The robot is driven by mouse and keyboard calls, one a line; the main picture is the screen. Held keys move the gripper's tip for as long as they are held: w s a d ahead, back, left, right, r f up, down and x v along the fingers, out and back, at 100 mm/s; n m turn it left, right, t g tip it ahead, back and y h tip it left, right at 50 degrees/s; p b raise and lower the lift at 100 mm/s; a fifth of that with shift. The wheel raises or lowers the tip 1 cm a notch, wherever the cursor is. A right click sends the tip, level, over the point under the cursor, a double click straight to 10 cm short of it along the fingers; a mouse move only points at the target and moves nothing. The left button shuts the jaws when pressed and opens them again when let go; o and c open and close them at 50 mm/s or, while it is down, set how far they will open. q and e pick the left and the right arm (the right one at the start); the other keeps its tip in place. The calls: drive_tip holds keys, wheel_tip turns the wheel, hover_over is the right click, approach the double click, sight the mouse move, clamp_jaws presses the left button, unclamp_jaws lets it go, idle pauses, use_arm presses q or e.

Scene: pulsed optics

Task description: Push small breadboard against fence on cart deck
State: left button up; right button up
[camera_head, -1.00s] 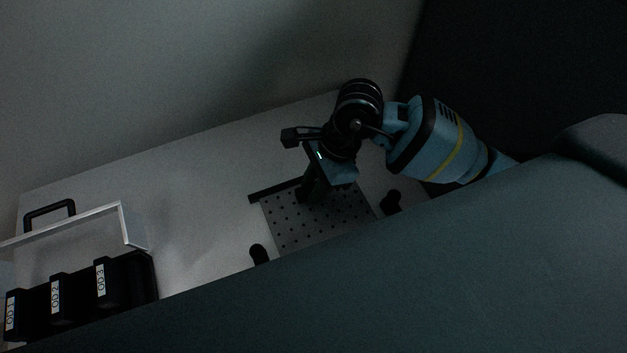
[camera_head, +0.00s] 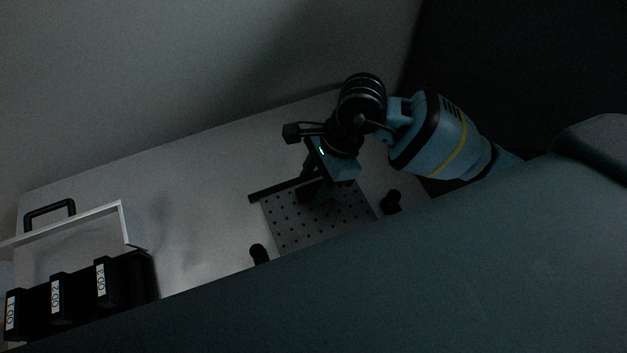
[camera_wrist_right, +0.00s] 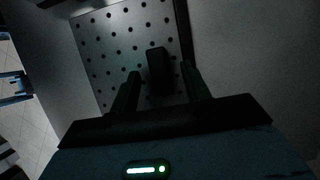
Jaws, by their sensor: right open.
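The small breadboard (camera_head: 290,225), a grey plate with rows of dark holes, lies on the pale cart deck (camera_head: 200,185). The fence (camera_head: 270,192), a dark bar, runs along its far edge. They look very close; I cannot tell whether they touch all along. In the right wrist view the breadboard (camera_wrist_right: 112,40) lies beside the dark fence bar (camera_wrist_right: 184,22). My right gripper (camera_head: 313,192) is over the breadboard's far part, its fingers open. In the wrist view a black upright block (camera_wrist_right: 158,68) shows between the fingertips (camera_wrist_right: 162,78). My left gripper is not in view.
Two black knobs stand near the breadboard, one at its near left (camera_head: 260,254) and one at its right (camera_head: 391,201). A black rack (camera_head: 130,280) with labelled blocks and a pale tray frame (camera_head: 80,218) are at the left. The deck between is clear.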

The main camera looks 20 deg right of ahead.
drive_tip(key=v, duration=0.7)
idle(0.5)
